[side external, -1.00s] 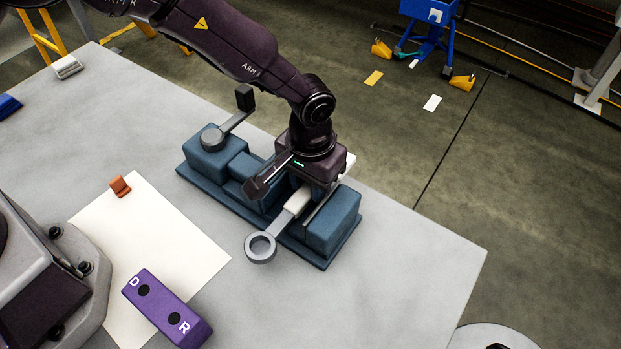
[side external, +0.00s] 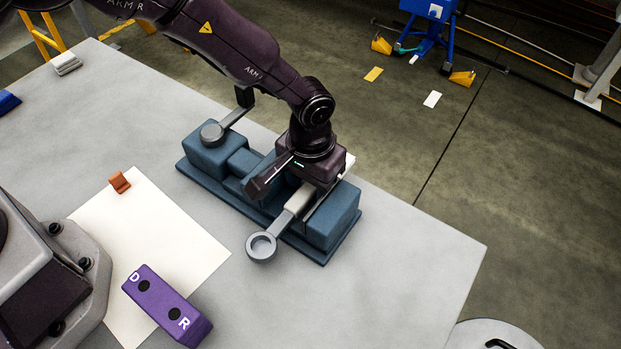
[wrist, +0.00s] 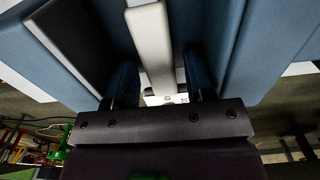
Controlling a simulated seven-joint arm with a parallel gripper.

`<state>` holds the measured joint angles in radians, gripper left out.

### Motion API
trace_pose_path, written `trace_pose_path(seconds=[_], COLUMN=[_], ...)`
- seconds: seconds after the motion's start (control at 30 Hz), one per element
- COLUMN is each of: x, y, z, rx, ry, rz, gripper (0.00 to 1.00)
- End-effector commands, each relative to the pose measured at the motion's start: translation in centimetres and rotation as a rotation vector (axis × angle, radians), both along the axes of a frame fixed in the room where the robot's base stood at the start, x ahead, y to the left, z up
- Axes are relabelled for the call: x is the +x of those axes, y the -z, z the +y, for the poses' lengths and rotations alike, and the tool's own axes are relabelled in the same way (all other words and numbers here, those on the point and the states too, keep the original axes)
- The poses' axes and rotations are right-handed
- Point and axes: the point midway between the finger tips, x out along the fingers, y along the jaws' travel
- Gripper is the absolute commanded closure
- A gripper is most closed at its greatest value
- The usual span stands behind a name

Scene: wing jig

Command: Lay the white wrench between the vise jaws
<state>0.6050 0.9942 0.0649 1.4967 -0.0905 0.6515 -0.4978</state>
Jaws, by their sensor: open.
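The blue vise (side external: 335,222) stands near the table's far edge. The white wrench (side external: 299,200) lies across it in the gap between its jaws, its grey ring end (side external: 262,246) sticking out over the near side. My gripper (wrist: 160,82) is open in the wrist view, one dark finger on each side of the white wrench handle (wrist: 150,45), with gaps visible between. Blue vise blocks (wrist: 268,45) flank the fingers. In the side view my gripper's body hides the middle of the wrench, and whether the wrench rests on the vise bed cannot be told.
The vise's handle (side external: 229,118) rises at its left end, close to my arm. A purple block marked D and R (side external: 167,305) and a white sheet (side external: 185,235) with an orange clip (side external: 119,183) lie in front. The table's right side is clear.

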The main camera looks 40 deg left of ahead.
Motion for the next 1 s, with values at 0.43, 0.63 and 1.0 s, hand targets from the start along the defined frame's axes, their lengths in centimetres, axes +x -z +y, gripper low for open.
trace_pose_path(seconds=[0.43, 0.63, 1.0], x=[0.0, 0.1, 0.0], y=[-8.4, -11.7, -13.0], z=[0.0, 0.0, 0.0], rx=[-0.002, -0.002, 0.000], ry=[-0.001, -0.001, 0.000], rz=[-0.003, -0.003, 0.000], gripper=[0.41, 0.41, 0.41])
